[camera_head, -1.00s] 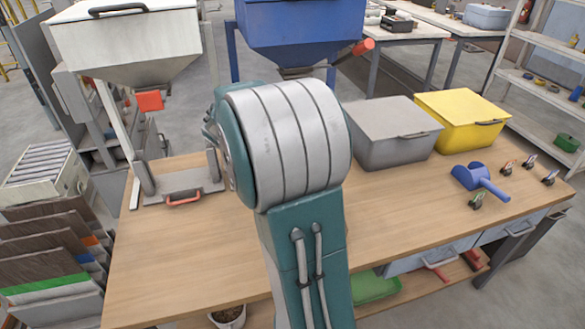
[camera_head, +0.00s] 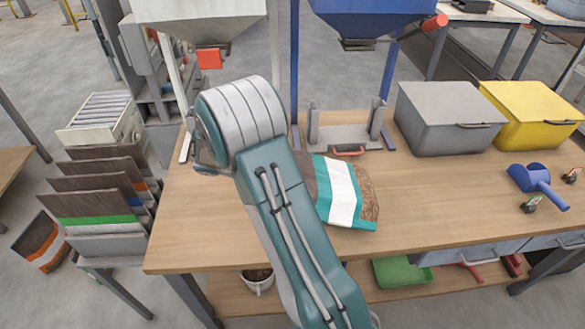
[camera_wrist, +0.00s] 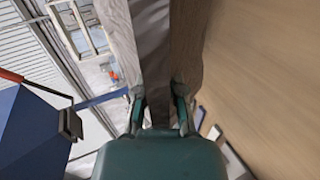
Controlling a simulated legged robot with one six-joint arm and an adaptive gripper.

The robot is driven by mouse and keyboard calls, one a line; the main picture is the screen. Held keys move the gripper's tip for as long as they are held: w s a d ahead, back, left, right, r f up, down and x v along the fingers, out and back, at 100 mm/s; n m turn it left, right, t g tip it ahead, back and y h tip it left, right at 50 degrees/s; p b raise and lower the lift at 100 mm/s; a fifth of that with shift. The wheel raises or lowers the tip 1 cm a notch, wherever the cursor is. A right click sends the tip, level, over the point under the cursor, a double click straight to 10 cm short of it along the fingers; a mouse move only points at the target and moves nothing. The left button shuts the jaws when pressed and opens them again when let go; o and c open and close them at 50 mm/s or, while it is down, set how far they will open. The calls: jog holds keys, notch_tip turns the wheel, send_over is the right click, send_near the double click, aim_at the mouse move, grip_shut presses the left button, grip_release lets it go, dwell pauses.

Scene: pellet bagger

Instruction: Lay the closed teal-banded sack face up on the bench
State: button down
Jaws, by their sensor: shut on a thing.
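The teal-banded sack (camera_head: 342,192) shows in the head view to the right of my arm, over the middle of the bench (camera_head: 450,190). Its broad side with white and teal bands and a brown patch faces up toward the camera. My arm covers its left end. I cannot tell whether it rests fully on the bench or is slightly raised. In the wrist view my gripper (camera_wrist: 158,105) has its teal fingers shut on brown, folded material, which seems to be the sack. My gripper is hidden in the head view.
A grey bin (camera_head: 447,122) and a yellow bin (camera_head: 535,112) stand at the back right. A blue scoop (camera_head: 537,182) lies at the right. A clamp-like stand (camera_head: 347,137) sits behind the sack, below the blue hopper (camera_head: 368,18).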

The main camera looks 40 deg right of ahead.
jog(key=shift+w+a+f+g+h, duration=0.35)
jog(key=shift+a+f+h, duration=0.25)
jog(key=shift+f, duration=0.75)
jog(key=shift+w+a+f+g+h, duration=0.3)
jog(key=shift+a+f+h, duration=0.25)
jog(key=shift+f, duration=0.8)
jog(key=shift+w+a+f+g+h, duration=0.4)
jog(key=shift+f+h, duration=0.25)
jog(key=shift+f, duration=0.7)
jog(key=shift+s, duration=0.1)
jog(key=c, duration=0.6)
grip_release()
jog(key=shift+c, duration=0.2)
jog(key=v, duration=1.2)
jog(key=shift+a, duration=0.15)
